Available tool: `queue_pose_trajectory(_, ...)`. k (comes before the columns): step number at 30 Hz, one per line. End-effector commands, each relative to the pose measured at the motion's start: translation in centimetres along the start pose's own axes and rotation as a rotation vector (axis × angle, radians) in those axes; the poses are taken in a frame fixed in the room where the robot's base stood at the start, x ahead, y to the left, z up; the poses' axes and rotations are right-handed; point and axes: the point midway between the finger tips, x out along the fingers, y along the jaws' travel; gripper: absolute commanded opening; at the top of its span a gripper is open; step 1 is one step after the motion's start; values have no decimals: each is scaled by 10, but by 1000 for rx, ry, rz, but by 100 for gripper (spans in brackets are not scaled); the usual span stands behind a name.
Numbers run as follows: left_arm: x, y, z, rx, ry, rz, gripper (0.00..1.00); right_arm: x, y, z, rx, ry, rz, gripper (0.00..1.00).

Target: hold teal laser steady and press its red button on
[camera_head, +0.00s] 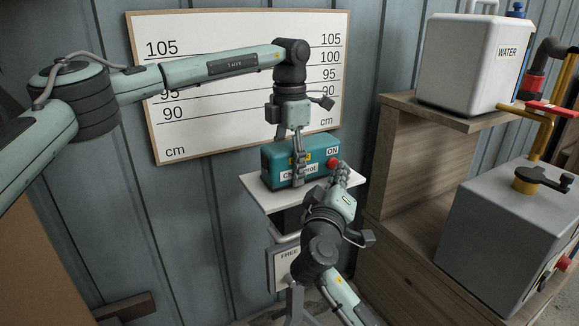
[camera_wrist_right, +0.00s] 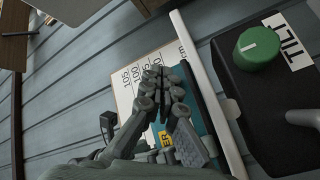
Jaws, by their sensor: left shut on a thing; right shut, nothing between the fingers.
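The teal laser (camera_head: 272,166) sits on a small white platform (camera_head: 257,192) in front of the wall. Its round red button (camera_head: 332,163) is on its right part, under an "ON" label. My left gripper (camera_head: 298,176) reaches down from above and is shut on the laser's body. My right gripper (camera_head: 342,172) comes up from below, with its shut, empty fingertips just right of and below the button. I cannot tell whether they touch it. In the right wrist view, my right gripper's fingers (camera_wrist_right: 166,78) cover much of the teal laser (camera_wrist_right: 202,113), and the button is hidden.
A green knob (camera_wrist_right: 257,47) beside a "TILT" label is on the dark mount under the platform. A height chart (camera_head: 210,125) hangs behind. To the right are a wooden shelf (camera_head: 405,165), a white water tank (camera_head: 465,60) and a grey box (camera_head: 500,240).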

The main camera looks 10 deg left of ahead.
Motion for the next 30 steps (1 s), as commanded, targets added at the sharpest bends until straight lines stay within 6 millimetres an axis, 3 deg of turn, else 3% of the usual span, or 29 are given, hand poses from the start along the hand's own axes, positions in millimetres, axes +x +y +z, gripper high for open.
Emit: queue_pose_trajectory(30,0,0,0,0,0,0,4,6,-4,-5,0,0,0,0)
